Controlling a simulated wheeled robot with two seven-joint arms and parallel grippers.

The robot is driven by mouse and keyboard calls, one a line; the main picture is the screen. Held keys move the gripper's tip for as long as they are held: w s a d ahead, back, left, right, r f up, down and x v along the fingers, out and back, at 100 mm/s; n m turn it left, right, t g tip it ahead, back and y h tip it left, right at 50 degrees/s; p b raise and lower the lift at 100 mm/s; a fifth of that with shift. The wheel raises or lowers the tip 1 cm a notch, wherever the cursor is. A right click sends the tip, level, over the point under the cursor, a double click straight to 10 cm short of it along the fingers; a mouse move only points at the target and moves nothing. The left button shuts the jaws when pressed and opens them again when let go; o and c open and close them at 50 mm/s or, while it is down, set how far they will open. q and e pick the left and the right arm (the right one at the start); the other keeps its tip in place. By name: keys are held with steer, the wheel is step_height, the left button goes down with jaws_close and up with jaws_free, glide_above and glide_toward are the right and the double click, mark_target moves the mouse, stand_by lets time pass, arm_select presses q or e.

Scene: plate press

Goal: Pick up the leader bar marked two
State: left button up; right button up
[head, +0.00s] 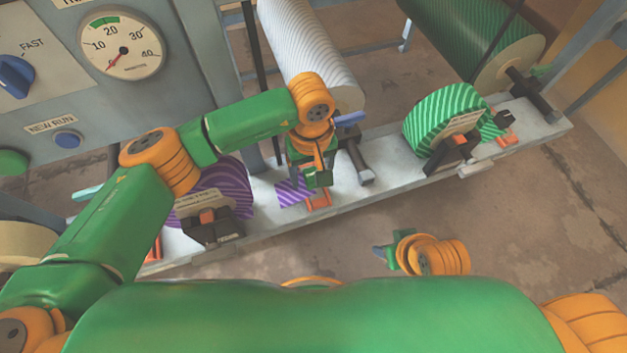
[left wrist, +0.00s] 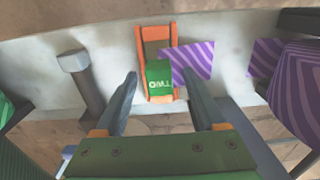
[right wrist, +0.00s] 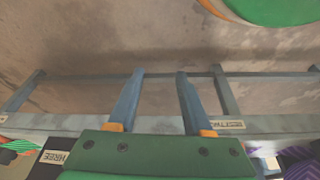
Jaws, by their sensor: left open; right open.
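A small green block with white lettering (left wrist: 158,75) sits in an orange cradle (left wrist: 155,34) on the grey beam, with a purple striped sheet (left wrist: 188,62) beside it. I cannot read a "two" on it. In the head view the purple sheet (head: 292,192) and orange cradle (head: 318,201) show below my left gripper (head: 312,172). My left gripper (left wrist: 160,78) is open, its fingers on either side of the block in the picture. Whether they touch it is unclear. My right gripper (head: 385,253) is open and empty; its fingers show in the right wrist view (right wrist: 160,75).
A purple striped roll (head: 225,180) stands left on the grey beam (head: 385,182), a green striped roll (head: 445,115) right. A dark peg (head: 355,160) stands close to my left gripper. A white roller (head: 305,45) lies behind. The floor in front is clear.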

arm_select(q)
steer(key=shift+f, duration=0.55)
steer(key=shift+r, duration=0.1)
jaws_close()
